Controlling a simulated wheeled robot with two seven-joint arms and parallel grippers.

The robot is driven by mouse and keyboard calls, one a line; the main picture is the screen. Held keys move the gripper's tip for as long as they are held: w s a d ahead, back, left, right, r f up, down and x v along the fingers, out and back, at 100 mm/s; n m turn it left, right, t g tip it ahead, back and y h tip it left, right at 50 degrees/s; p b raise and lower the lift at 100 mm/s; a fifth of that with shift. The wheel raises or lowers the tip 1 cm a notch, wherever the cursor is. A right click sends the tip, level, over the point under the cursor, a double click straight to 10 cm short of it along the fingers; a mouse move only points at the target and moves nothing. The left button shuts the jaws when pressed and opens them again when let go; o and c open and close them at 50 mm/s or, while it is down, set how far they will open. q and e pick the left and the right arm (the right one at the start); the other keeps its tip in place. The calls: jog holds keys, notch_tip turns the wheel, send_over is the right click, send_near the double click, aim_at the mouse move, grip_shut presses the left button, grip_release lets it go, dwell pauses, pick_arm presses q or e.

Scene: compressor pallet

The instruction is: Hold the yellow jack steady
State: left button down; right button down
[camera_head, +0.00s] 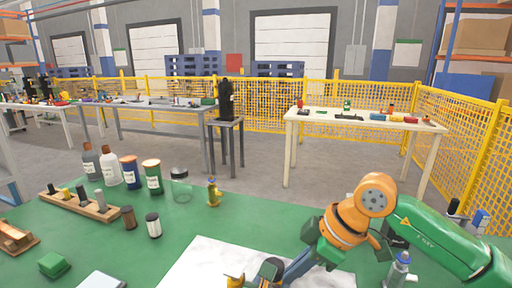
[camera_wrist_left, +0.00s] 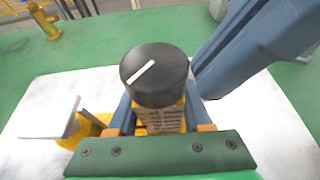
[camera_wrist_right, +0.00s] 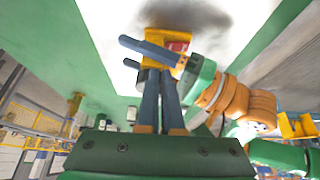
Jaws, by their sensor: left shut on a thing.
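The yellow jack (camera_wrist_left: 160,115) stands between the two fingers of my left gripper (camera_wrist_left: 160,108), which is shut on it. Its round black knob (camera_wrist_left: 152,72) has a white mark and faces the left wrist camera. In the head view only a yellow part (camera_head: 236,281) and the dark knob (camera_head: 270,269) show at the bottom edge. The right wrist view shows the jack's yellow body (camera_wrist_right: 165,45) with a red patch. My right gripper (camera_wrist_right: 160,76) reaches in beside the knob with its blue fingers close together; their contact with the knob is unclear. It also shows in the head view (camera_head: 287,276).
The jack is over a white sheet (camera_head: 215,268) on the green table (camera_head: 105,238). A wooden rack (camera_head: 82,208), bottles, jars and a small brass fitting (camera_head: 213,192) stand to the left and behind. A grey bottle (camera_head: 398,270) stands near my right arm.

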pick_arm(q)
jog(key=shift+d, duration=0.15)
pick_arm(e)
jog(key=shift+a, duration=0.1)
notch_tip(320, 180, up, 6)
jog(key=shift+s+d, duration=0.25)
jog(key=shift+d, duration=0.1)
pick_arm(q)
jog(key=shift+c, duration=1.2)
grip_release()
